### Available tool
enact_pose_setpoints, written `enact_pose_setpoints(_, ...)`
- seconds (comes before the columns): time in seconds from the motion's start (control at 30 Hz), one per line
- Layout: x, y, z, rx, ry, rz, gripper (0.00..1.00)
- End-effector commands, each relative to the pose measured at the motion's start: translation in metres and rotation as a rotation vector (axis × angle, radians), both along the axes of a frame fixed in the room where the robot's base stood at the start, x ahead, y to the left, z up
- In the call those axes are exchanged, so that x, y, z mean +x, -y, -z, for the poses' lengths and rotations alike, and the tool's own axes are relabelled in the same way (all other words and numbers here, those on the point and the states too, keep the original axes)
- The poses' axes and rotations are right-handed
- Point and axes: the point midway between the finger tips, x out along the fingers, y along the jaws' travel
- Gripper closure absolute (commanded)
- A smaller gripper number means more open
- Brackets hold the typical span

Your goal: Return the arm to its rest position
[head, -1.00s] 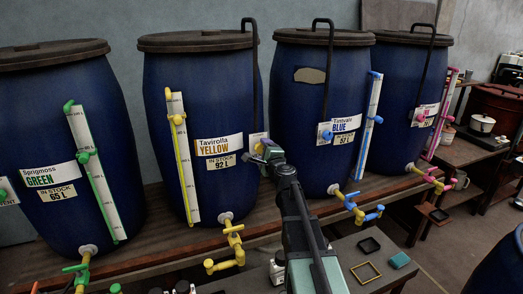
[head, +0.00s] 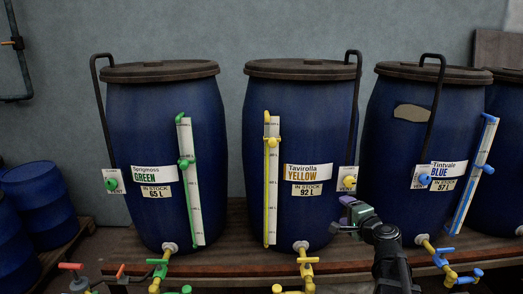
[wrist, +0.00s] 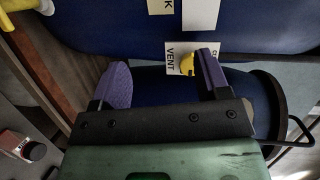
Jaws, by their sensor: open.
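My gripper (head: 350,212) shows in the head view low in front of the yellow vat (head: 300,120), at its lower right, below the yellow vent knob (head: 349,182). In the wrist view its two purple-padded fingers (wrist: 160,78) are wide apart with nothing held between them. The yellow vent knob (wrist: 187,64) shows beside the right finger in that view, on a white card marked VENT (wrist: 173,58). Whether a finger touches the knob cannot be told from the wrist view; in the head view they look apart.
The green vat (head: 165,110) stands left and the blue vat (head: 405,140) right, on a wooden bench (head: 225,250). Yellow taps (head: 305,265) stick out low in front.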

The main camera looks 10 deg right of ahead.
Motion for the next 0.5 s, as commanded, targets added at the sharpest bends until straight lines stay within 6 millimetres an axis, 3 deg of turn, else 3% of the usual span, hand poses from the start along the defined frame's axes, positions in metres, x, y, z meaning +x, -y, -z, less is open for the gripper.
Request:
enact_pose_setpoints(0.1,-0.049,-0.070,0.062,-0.371,-0.277,-0.378,0.31)
enact_pose_setpoints(0.23,-0.130,-0.115,0.124,-0.744,-0.665,-0.775,0.31)
enact_pose_setpoints(0.3,-0.169,-0.124,0.139,-0.903,-0.853,-0.919,0.31)
enact_pose_setpoints(0.37,-0.194,-0.131,0.143,-1.020,-0.977,-0.998,0.31)
enact_pose_setpoints(0.5,-0.201,-0.160,0.143,-1.127,-0.990,-1.063,0.31)
